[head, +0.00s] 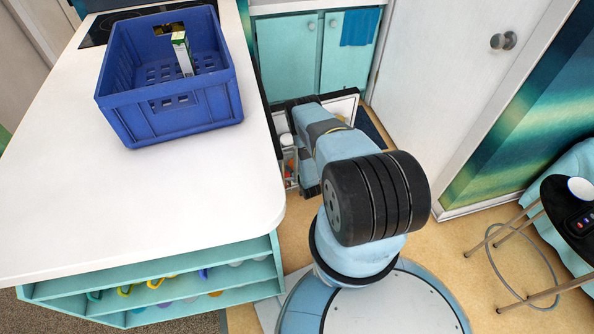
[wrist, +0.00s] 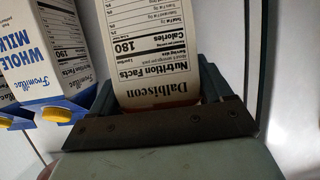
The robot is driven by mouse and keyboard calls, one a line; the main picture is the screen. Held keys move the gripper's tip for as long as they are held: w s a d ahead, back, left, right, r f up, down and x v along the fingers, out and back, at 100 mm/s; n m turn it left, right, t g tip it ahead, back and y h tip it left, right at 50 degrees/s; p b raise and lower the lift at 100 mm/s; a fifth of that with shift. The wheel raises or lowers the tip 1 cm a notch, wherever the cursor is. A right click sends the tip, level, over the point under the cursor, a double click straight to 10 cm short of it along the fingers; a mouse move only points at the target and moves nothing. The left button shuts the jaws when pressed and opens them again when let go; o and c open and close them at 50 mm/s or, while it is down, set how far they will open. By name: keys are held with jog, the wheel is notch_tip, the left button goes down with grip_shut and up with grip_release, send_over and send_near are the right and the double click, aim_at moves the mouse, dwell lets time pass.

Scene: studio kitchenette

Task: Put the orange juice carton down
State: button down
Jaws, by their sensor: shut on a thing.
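In the wrist view my gripper (wrist: 158,97) is shut on a carton (wrist: 155,48) with a white nutrition panel and the name Dalbiscon. Its print appears upside down in this view, and one finger lies on each side of it. I take it to be the orange juice carton, though no word for juice is readable. Its far end is cut off by the picture's top edge. In the head view my arm hides the gripper and most of what it holds.
Blue-and-white whole milk cartons (wrist: 38,75) with yellow caps stand close on the left in the wrist view. In the head view, a blue crate (head: 185,118) holding a small carton (head: 182,52) is on the white counter (head: 150,215). A stool (head: 535,295) stands right.

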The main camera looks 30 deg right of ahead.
jog(key=shift+w+d+r+g, duration=0.15)
jog(key=shift+w+g, duration=0.15)
jog(key=shift+w, duration=0.25)
jog(key=shift+w+a+r+g, duration=0.15)
jog(key=shift+w+g, duration=0.15)
jog(key=shift+w, duration=0.2)
jog(key=shift+d+f, duration=0.1)
jog(key=shift+f, duration=0.75)
grip_release()
jog(key=v, duration=1.2)
jog(key=shift+r, duration=0.15)
jog(key=shift+w, duration=0.1)
